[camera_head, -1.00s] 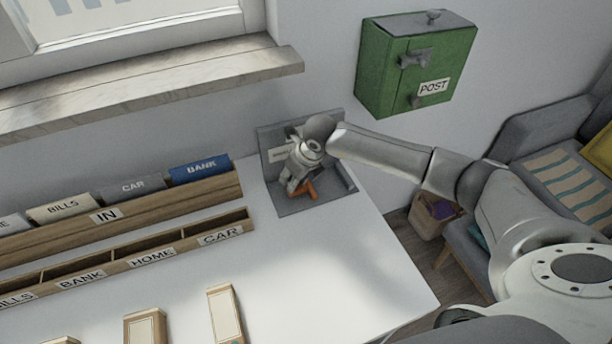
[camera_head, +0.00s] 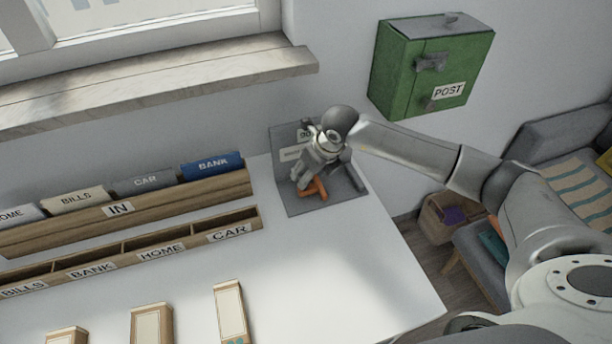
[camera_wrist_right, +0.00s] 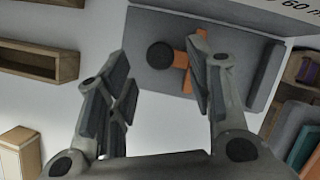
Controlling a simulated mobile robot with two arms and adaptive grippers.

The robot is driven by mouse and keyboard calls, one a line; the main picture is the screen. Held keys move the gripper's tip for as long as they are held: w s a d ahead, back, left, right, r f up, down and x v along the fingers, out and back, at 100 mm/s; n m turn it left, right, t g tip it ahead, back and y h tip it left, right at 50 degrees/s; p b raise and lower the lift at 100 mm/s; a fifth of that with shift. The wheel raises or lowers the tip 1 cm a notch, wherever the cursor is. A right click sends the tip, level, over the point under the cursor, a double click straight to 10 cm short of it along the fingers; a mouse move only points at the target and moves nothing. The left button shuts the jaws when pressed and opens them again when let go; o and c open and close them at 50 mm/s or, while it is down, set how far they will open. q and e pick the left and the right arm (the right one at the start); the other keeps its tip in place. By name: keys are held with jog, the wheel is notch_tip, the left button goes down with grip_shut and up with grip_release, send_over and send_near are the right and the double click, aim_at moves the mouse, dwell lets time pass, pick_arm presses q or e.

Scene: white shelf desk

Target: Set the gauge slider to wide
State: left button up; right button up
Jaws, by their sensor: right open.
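The gauge is a grey plate (camera_head: 347,192) with an upright back, standing at the right rear of the white desk. An orange slider (camera_head: 318,187) shows on it, partly hidden by my right gripper (camera_head: 301,181). In the right wrist view the grey plate (camera_wrist_right: 250,72) carries a round black knob (camera_wrist_right: 160,54) beside the orange slider (camera_wrist_right: 181,59). My right gripper (camera_wrist_right: 162,75) is open there, its fingers apart with the knob and part of the orange piece showing between them. The right finger overlaps the orange piece; I cannot tell whether they touch. My left gripper is out of view.
A wooden IN rack (camera_head: 120,211) with labelled folders and a lower labelled rack (camera_head: 130,261) stand left of the gauge. Several pale boxes (camera_head: 229,312) are at the front. A green POST box (camera_head: 425,75) hangs on the wall. The desk's right front is clear.

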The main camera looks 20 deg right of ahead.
jog(key=v, duration=0.8)
jog(key=shift+r, duration=0.1)
